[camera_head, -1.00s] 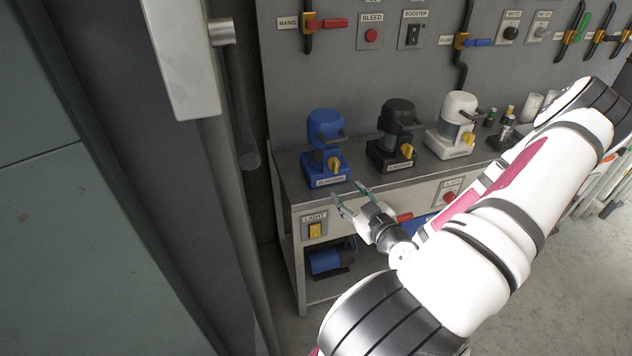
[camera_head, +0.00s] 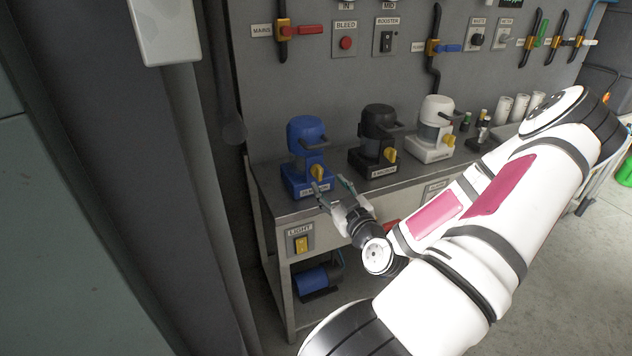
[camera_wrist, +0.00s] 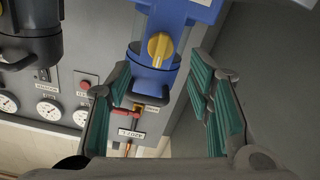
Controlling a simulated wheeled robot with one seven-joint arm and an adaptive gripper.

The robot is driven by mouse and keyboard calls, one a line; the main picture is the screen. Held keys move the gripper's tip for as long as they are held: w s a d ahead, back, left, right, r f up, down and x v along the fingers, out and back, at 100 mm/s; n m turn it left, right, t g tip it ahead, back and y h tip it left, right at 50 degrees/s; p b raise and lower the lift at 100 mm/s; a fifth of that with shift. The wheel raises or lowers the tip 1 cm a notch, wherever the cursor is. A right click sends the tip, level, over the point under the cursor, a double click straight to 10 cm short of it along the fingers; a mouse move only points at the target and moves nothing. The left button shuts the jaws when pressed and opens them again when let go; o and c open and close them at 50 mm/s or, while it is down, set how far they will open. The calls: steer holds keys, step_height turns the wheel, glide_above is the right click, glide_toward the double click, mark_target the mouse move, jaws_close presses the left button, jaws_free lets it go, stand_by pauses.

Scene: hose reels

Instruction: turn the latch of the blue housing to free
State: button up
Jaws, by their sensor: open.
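The blue housing (camera_head: 306,150) stands at the left end of the grey bench, with a yellow latch (camera_head: 317,172) on its front right face. In the wrist view, which is upside down, the blue housing (camera_wrist: 176,75) is at top centre and the yellow latch (camera_wrist: 160,46) shows as an upright knob. My gripper (camera_head: 332,190) is open and empty, just in front of the blue housing at the bench's front edge. In the wrist view its green-padded fingers (camera_wrist: 165,92) are spread to either side below the latch, apart from it.
A black housing (camera_head: 378,140) and a white housing (camera_head: 434,128) with like yellow latches stand to the right on the bench (camera_head: 262,178). A light switch (camera_head: 301,244) is on the bench front. A grey post (camera_head: 190,170) stands close on the left.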

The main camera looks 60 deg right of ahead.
mark_target(320, 174)
steer(key=shift+b+x, duration=2.2)
steer(key=shift+b, duration=0.2)
steer(key=shift+x, duration=1.3)
jaws_close()
